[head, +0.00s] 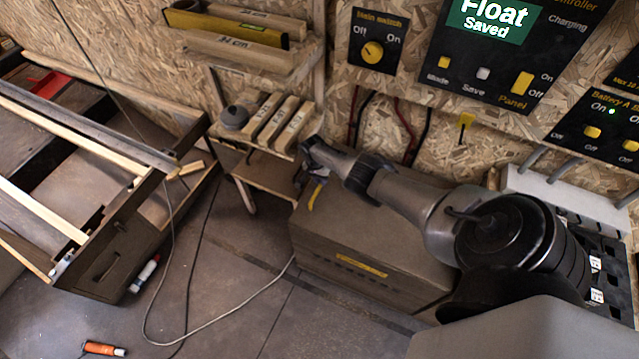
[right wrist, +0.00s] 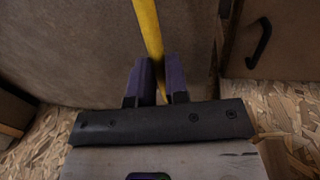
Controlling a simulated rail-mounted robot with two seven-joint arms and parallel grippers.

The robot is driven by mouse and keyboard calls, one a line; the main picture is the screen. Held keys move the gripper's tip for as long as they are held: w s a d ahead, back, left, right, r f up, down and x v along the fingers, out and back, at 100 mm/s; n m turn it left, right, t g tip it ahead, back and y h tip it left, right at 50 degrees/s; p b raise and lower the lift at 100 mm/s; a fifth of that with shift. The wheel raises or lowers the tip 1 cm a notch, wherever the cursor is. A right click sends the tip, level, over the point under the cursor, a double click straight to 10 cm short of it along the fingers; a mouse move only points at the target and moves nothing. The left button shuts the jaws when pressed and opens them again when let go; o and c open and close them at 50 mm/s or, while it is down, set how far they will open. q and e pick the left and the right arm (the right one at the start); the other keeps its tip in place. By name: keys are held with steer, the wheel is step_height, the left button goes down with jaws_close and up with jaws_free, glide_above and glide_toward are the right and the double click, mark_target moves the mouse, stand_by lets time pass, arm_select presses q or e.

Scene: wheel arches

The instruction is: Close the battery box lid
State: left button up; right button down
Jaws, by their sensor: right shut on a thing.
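The battery box (head: 345,262) appears to be the brown box with a yellow label on its front, in the middle of the head view. Its top (head: 400,232) looks flat, but my arm covers much of it, so I cannot tell how the lid stands. My right gripper (head: 318,180) is at the box's far left top corner, next to a small yellow piece (head: 315,196). In the right wrist view my right gripper (right wrist: 160,75) is shut on a narrow yellow bar (right wrist: 148,28), against a brown surface. My left gripper is out of view.
A small wooden shelf (head: 262,176) with labelled blocks stands left of the box. Control panels (head: 515,50) hang on the chipboard wall behind. A grey cable (head: 220,317) crosses the floor. A wooden frame (head: 75,150) fills the left; the floor in front is mostly clear.

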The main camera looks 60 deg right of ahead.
steer(key=shift+f, duration=0.1)
steer(key=c, duration=1.5)
jaws_free()
steer(key=shift+w, duration=0.1)
steer(key=o, duration=0.4)
steer(key=shift+w+d, duration=0.1)
steer(key=shift+w, duration=0.1)
steer(key=shift+s, duration=0.1)
steer(key=shift+r, duration=0.25)
steer(key=shift+p+v, duration=4.25)
steer(key=shift+v, duration=2.5)
steer(key=shift+s, duration=0.1)
